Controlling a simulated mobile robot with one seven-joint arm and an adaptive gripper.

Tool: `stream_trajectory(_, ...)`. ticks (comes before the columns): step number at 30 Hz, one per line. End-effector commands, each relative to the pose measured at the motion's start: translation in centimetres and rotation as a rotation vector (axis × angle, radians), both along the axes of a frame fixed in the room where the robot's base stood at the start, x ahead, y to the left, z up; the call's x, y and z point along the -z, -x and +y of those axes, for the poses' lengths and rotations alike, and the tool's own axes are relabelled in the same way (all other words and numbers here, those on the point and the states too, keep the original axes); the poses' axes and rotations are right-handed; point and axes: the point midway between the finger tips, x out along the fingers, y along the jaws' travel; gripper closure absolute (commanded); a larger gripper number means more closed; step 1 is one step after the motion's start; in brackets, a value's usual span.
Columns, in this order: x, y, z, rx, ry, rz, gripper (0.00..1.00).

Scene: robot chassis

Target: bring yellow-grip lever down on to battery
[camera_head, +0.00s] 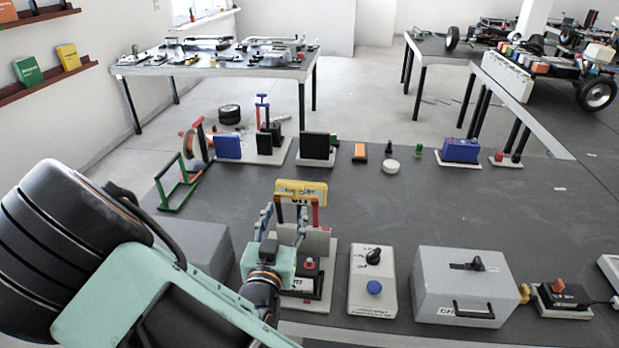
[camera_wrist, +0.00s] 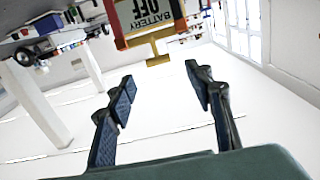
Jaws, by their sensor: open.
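The yellow-grip lever (camera_head: 314,190) stands raised above a light base, with a red arm below its yellow top. An OFF sign shows just under the yellow part. In the wrist view a yellow T-shaped piece (camera_wrist: 160,42) adjoins a red-framed sign (camera_wrist: 145,12) reading BATTERY OFF, upside down. The battery (camera_head: 309,268) is a dark block with a red top on the base, partly hidden by my gripper. My gripper (camera_head: 283,218) is open, just below and in front of the yellow part. In the wrist view nothing sits between its fingers (camera_wrist: 160,82).
A grey box with a black knob and blue button (camera_head: 371,285) stands right of the battery base. A larger grey case (camera_head: 462,290) is further right. A green frame (camera_head: 178,185) stands at left. The mid-right table surface (camera_head: 500,210) is clear.

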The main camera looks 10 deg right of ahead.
Motion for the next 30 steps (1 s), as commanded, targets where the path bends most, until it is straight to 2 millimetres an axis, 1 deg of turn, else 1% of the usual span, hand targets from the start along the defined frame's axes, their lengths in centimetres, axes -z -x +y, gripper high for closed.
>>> stream_trajectory(2,-0.2,0.2,0.0,0.000,0.024,-0.009,0.52)
stream_trajectory(4,-0.3,0.0,-0.2,0.002,0.032,-0.014,0.52)
stream_trajectory(7,-0.4,-1.0,-0.7,0.005,0.033,-0.017,0.52)
stream_trajectory(15,-0.5,-5.8,-2.7,0.005,0.032,-0.014,0.52)
stream_trajectory(21,-0.4,-8.5,-3.8,0.003,0.030,-0.015,0.52)
stream_trajectory(25,-0.3,-9.4,-4.1,0.001,0.030,-0.013,0.52)
stream_trajectory(30,-0.2,-9.7,-4.2,0.001,0.029,-0.013,0.52)
